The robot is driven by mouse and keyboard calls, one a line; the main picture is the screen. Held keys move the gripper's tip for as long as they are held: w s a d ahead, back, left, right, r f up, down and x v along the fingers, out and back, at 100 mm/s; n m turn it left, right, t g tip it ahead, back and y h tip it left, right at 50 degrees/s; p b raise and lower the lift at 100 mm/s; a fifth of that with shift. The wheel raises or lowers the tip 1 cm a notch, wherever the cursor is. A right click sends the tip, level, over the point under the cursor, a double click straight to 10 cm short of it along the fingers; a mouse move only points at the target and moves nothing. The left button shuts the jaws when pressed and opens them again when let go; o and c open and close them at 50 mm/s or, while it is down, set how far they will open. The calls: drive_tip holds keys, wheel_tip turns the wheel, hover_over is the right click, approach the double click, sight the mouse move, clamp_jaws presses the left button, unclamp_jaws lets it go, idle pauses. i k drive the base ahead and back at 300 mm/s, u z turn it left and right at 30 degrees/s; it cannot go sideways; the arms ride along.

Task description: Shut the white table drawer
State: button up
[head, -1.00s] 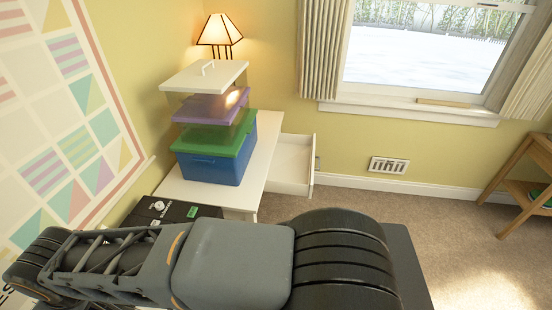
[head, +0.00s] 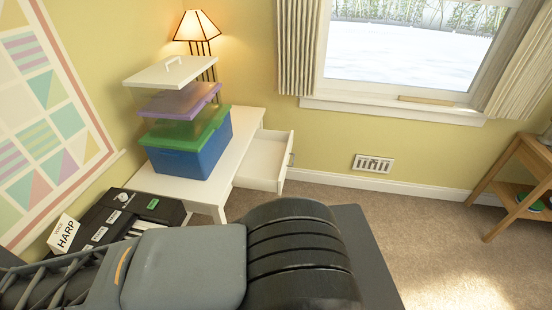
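The white table drawer (head: 261,162) stands open in the head view, pulled out from the right side of the white table (head: 222,172). Its inside looks empty. A small dark handle shows on its front (head: 287,163). My arm crosses the bottom of the view, in front of the table and apart from the drawer. My gripper is outside the view.
A wooden shelf (head: 515,185) stands far right. Carpet right of the drawer is clear.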

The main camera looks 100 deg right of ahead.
sight(263, 167)
drive_tip(key=u, duration=0.05)
drive_tip(key=k, duration=1.5)
drive_tip(key=z, duration=2.65)
drive_tip(key=i, duration=0.5)
drive_tip(key=u, duration=0.55)
drive_tip(key=k, duration=0.6)
drive_tip(key=u, duration=0.85)
drive_tip(key=i, duration=0.55)
drive_tip(key=z, duration=0.6)
drive_tip(key=i, duration=0.65)
drive_tip(key=z, duration=0.75)
